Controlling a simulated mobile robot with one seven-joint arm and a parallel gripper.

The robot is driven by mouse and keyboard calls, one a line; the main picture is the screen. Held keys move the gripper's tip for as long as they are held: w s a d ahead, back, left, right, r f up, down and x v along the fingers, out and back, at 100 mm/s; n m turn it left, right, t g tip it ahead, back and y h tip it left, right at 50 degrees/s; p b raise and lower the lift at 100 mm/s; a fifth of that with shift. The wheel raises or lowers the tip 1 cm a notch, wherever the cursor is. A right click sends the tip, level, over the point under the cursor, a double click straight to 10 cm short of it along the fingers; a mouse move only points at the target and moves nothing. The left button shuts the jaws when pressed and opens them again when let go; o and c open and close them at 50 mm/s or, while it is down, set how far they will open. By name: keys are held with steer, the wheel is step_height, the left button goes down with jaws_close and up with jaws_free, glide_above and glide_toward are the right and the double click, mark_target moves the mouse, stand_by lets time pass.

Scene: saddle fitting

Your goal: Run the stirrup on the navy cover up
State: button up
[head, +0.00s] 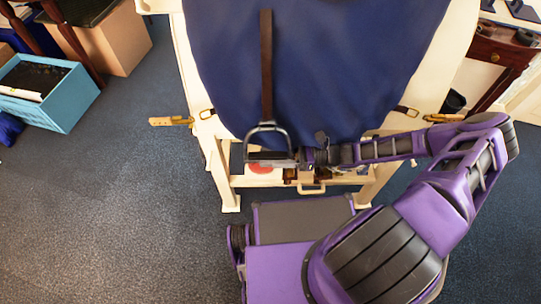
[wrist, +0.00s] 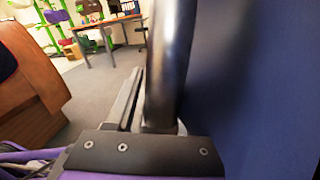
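The navy cover (head: 330,60) is draped over a cream stand, and it fills the right of the wrist view (wrist: 260,80). A brown leather strap (head: 266,65) hangs straight down its front. The metal stirrup (head: 249,141) hangs at the strap's low end, near the cover's bottom edge. My gripper (head: 296,158) reaches in from the right to the stirrup's lower right side. In the wrist view a dark metal bar of the stirrup (wrist: 172,60) stands between the fingers, close against them. The gripper looks shut on it; one finger is mostly hidden behind the bar.
The cream stand (head: 190,60) has buckled straps (head: 170,121) at its sides. A blue crate (head: 60,105) and cardboard boxes (head: 118,45) are at the left. A wooden cabinet (head: 498,55) is at the upper right. The carpet (head: 110,210) at the left is clear.

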jaws_close()
stand_by(1.1)
